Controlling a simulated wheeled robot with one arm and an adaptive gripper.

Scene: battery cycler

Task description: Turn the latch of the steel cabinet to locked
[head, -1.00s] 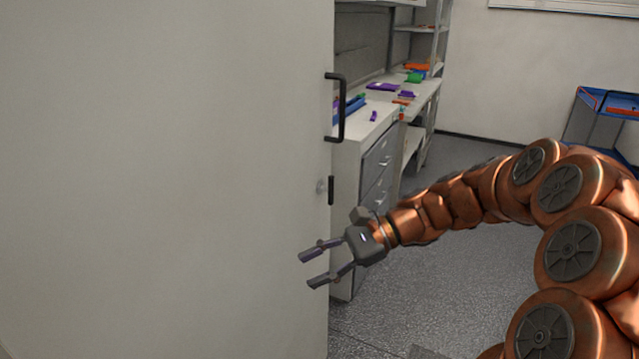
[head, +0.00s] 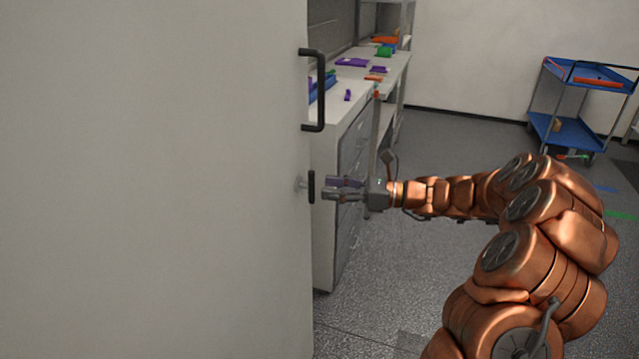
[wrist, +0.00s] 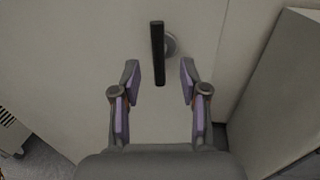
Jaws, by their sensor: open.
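The steel cabinet (head: 150,180) fills the left of the head view with its large pale face. Its latch (head: 311,187) is a short black bar, standing upright near the cabinet's right edge, below a black pull handle (head: 319,90). In the wrist view the latch (wrist: 158,52) hangs vertically from a round metal boss at its right. My gripper (head: 328,188) is just right of the latch at about its height, pointing at it. In the wrist view the open, empty fingers (wrist: 160,82) stand either side of the latch's lower end, with clear gaps to it.
A drawer unit (head: 350,180) stands right behind the cabinet edge. A workbench with colourful parts runs behind it. A blue cart (head: 568,130) stands at the back right. The grey floor between is mostly free.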

